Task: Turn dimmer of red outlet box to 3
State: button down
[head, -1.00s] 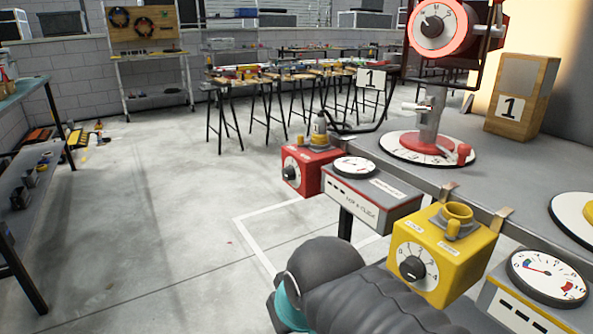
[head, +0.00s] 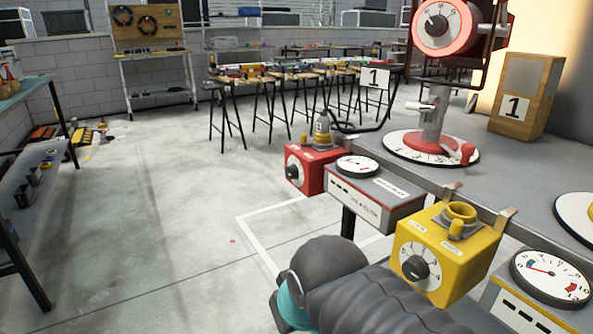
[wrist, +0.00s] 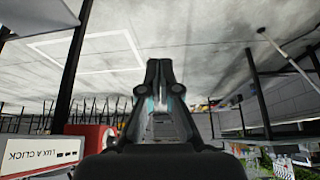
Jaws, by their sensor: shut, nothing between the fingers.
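The red outlet box (head: 318,173) hangs at the front edge of the grey bench in the head view. Its front carries a white dial with a black knob (head: 293,171); the numbers are too small to read. My gripper (wrist: 159,64) shows only in the wrist view, with its fingers together and nothing between them. That view looks upside down. A red box part (wrist: 97,140) shows there at the lower left, apart from the fingers. My gripper is out of sight in the head view, where my arm fills the bottom middle.
A grey gauge box (head: 375,192) stands between the red box and a yellow outlet box (head: 455,250). Another gauge box (head: 540,290) is at the lower right. Open floor (head: 180,200) lies to the left.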

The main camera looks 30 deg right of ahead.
aim_at(292, 172)
jog(key=k, duration=1.2)
jog(key=u, duration=0.95)
jog(key=i, duration=1.5)
jog(key=z, duration=0.95)
